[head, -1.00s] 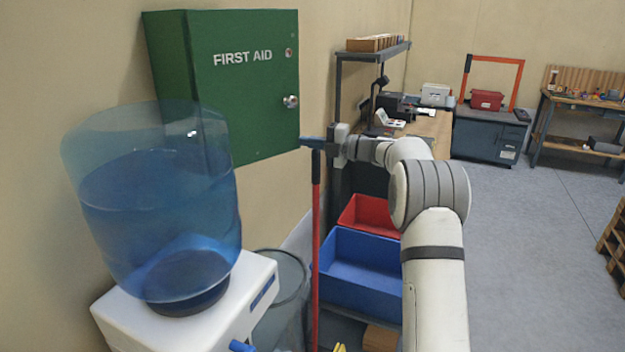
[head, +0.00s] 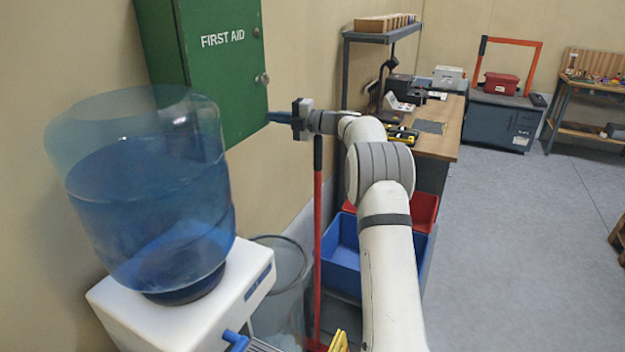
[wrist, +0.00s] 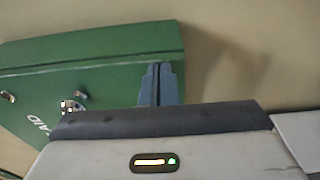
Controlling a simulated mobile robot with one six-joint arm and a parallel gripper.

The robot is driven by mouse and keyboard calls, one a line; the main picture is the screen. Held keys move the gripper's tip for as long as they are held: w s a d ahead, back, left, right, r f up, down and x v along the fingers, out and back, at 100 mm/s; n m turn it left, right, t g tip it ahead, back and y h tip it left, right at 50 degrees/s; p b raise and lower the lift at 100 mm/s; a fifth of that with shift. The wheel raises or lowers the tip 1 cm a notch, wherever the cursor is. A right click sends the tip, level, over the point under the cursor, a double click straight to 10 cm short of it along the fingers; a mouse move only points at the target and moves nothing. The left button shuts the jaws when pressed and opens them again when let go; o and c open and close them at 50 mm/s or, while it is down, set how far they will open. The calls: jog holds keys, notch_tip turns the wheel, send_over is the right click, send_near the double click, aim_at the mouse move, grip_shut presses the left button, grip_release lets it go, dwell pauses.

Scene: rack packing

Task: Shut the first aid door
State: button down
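The green first aid cabinet (head: 222,75) hangs on the wall at the upper left of the head view. Its door, with white lettering and a round metal knob (head: 262,79), looks shut or nearly shut; I cannot tell if it is fully closed. In the wrist view the cabinet (wrist: 95,50) shows a seam along its edge, with the knob (wrist: 72,105) partly hidden by my gripper's body. My gripper (head: 272,117) is at the door's lower right edge. Its blue fingers (wrist: 161,82) are together and empty, overlapping the cabinet edge; contact is unclear.
A water cooler with a blue bottle (head: 150,190) stands close at the left. A bin (head: 280,270) and a red pole (head: 317,230) are below my gripper. Blue (head: 343,262) and red (head: 424,210) crates sit beneath the arm.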

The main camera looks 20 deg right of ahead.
jog(key=shift+w+a+r, duration=0.1)
jog(key=shift+a+r, duration=0.15)
jog(key=shift+r, duration=0.05)
